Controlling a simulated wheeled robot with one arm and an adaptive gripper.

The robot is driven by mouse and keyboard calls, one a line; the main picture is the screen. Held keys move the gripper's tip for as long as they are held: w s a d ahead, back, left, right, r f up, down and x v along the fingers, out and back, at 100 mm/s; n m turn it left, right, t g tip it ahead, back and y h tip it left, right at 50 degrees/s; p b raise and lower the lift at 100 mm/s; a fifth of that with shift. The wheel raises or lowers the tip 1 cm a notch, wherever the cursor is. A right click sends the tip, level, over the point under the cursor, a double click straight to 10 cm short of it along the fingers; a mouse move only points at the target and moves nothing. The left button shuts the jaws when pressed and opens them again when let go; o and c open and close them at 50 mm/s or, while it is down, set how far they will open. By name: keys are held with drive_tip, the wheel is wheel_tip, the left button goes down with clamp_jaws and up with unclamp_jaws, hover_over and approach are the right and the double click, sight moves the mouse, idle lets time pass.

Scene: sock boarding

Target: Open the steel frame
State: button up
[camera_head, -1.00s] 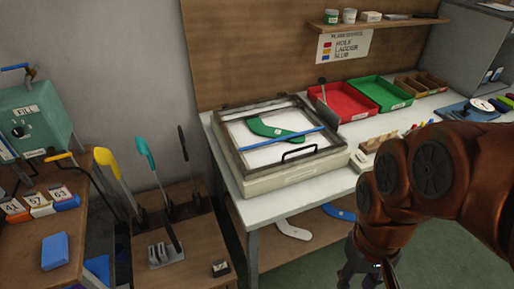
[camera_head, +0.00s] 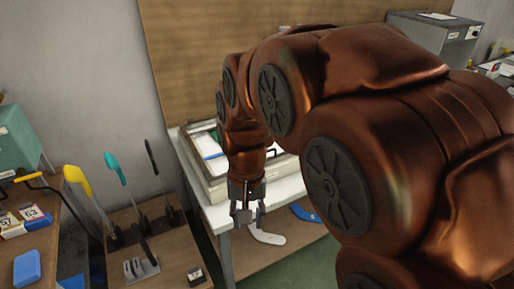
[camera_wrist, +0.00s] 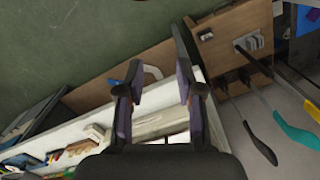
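The steel frame (camera_head: 203,168) lies flat on a pale box-like base (camera_head: 216,192) on the white worktable, at the centre-left of the head view. My gripper (camera_head: 246,218) points down in front of the base's near side, apart from the frame as far as I can tell. In the wrist view my gripper (camera_wrist: 160,88) has its fingers spread with nothing held.
A wooden stand (camera_head: 178,255) with yellow, teal and black-handled tools is at the left. Below the table, a shelf holds a white flat form (camera_head: 266,238) and a blue one (camera_head: 306,213). A grey cabinet (camera_head: 430,38) stands at the back right. Green floor lies in front.

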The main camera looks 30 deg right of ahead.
drive_tip(key=w+d+m+t+p, duration=0.25)
drive_tip(key=w+d+m, duration=1.05)
drive_tip(key=w+d, duration=0.9)
drive_tip(key=shift+h, duration=0.3)
drive_tip(key=shift+w+a+f+p, duration=0.3)
drive_tip(key=shift+w+f, duration=0.25)
drive_tip(key=shift+f, duration=0.65)
drive_tip(key=shift+w+a+f+p, duration=0.3)
drive_tip(key=shift+w+f, duration=0.2)
drive_tip(key=shift+f, duration=0.7)
drive_tip(key=shift+w+a+f+p, duration=0.2)
drive_tip(key=shift+w+f+p, duration=0.3)
drive_tip(key=shift+f, duration=0.7)
drive_tip(key=shift+w, duration=0.1)
clamp_jaws()
drive_tip(key=shift+d, duration=0.15)
